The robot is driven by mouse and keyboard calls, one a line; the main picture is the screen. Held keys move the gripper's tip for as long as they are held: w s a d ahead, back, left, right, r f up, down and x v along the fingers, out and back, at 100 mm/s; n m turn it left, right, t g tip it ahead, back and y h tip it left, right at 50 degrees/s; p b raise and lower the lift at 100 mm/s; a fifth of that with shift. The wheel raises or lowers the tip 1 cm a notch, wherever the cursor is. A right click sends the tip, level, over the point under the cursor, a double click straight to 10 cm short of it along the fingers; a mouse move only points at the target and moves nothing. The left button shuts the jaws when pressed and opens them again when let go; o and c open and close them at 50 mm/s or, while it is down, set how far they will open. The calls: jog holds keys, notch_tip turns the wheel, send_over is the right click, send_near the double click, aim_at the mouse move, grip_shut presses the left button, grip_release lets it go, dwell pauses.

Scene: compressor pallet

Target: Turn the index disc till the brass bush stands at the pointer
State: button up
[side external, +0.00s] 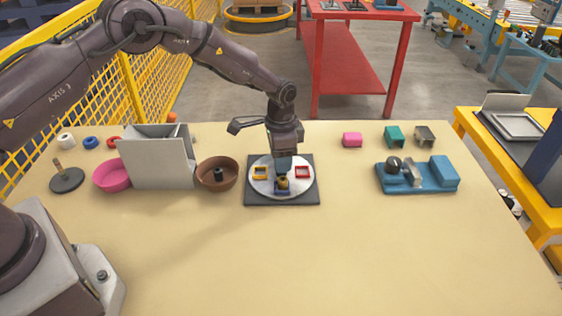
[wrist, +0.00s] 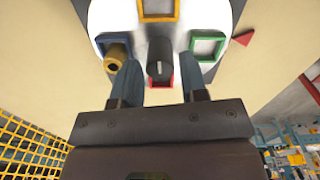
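A white index disc (side external: 256,184) lies on a dark square base (side external: 253,200) and carries yellow, red, green and blue square frames. The brass bush (side external: 283,183) stands in the blue frame (wrist: 101,42) on the disc's near side; the wrist view also shows this bush (wrist: 116,57). The red pointer (wrist: 244,37) lies by the green frame (wrist: 222,47), across the disc from the bush. A dark knob (wrist: 160,57) stands at the disc's middle. My gripper (wrist: 157,73) is over the disc, fingers apart on either side of the knob, with gaps. In the side view my gripper (side external: 284,172) hides the knob.
A brown bowl (side external: 217,174), a grey bin panel (side external: 158,164) and a pink bowl (side external: 111,175) stand left of the base. A blue fixture (side external: 445,175) is at the right, with several small blocks behind. The table's front is clear.

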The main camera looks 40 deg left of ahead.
jog(key=shift+f, duration=0.85)
grip_shut()
